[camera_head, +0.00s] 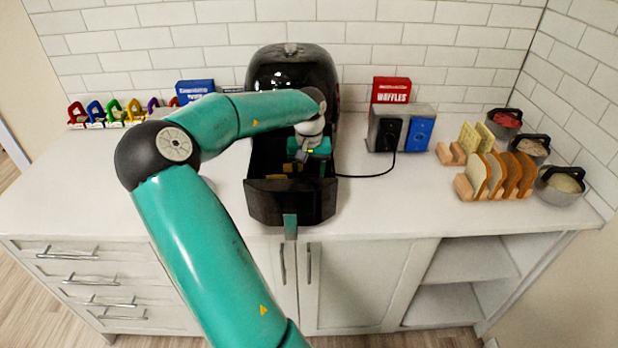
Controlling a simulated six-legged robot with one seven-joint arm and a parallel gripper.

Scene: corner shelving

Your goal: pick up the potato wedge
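Yellow potato wedges (287,168) show inside the open drawer (290,202) of the black air fryer (292,66). They are small and partly hidden by the drawer wall and my gripper, so I cannot tell how many there are. My gripper (306,157) points down into the back right part of the drawer, just right of the visible wedges. Its fingertips are hidden or too small to make out. I cannot tell whether it touches or holds a wedge.
A grey toaster (382,130) with a cord stands right of the fryer, before a red waffles box (390,91). Racks of bread (497,174) and waffles (470,138), and several pots (561,186), stand farther right. Colourful clips (115,112) line the back left. The left counter front is clear.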

